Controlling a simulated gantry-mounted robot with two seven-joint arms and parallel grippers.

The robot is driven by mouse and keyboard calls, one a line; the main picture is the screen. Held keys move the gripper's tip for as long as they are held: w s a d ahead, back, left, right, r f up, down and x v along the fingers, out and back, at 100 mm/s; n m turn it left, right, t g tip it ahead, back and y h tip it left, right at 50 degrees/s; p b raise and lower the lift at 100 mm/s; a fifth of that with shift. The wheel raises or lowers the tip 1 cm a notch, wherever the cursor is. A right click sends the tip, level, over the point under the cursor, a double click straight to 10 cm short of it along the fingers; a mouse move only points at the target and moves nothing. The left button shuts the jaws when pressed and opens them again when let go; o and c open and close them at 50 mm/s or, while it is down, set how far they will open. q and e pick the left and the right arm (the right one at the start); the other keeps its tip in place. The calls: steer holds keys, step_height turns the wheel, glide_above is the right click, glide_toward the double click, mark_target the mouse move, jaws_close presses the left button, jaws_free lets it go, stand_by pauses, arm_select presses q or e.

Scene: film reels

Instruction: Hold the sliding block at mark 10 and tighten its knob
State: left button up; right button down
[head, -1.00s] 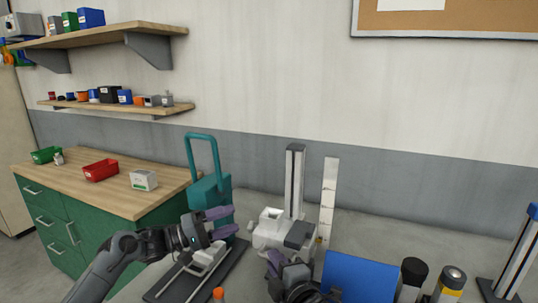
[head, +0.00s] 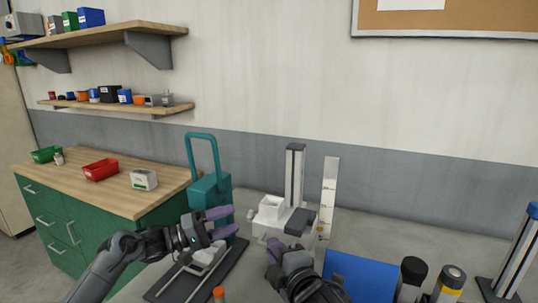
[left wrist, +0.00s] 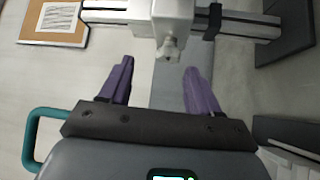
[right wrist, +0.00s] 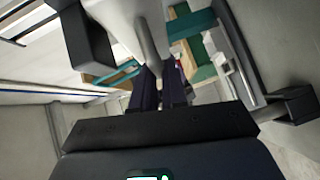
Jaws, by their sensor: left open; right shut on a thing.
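The white sliding block (head: 271,212) sits on the upright rail (head: 294,175); its knob (head: 250,215) points left. In the left wrist view the block (left wrist: 168,18) and knob (left wrist: 172,48) lie beyond and between my left fingertips. My left gripper (head: 220,222) is open and empty, left of the knob and apart from it. My right gripper (head: 274,248) is just below the block. In the right wrist view my right gripper (right wrist: 158,88) is shut on a grey rod-like handle (right wrist: 150,42) at the white block. The pale scale strip (head: 329,190) stands right of the rail; its marks are unreadable.
A teal tool with a looped handle (head: 205,175) stands behind my left gripper. A blue panel (head: 360,278) and dark-capped cylinders (head: 413,272) stand at the front right. An orange-topped item (head: 219,293) is at the front edge.

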arm_select(q)
steer(key=shift+s+a, duration=0.1)
arm_select(e)
steer(key=shift+s+r, duration=0.1)
steer(key=shift+r, duration=0.85)
steer(key=shift+s+a+r, duration=0.1)
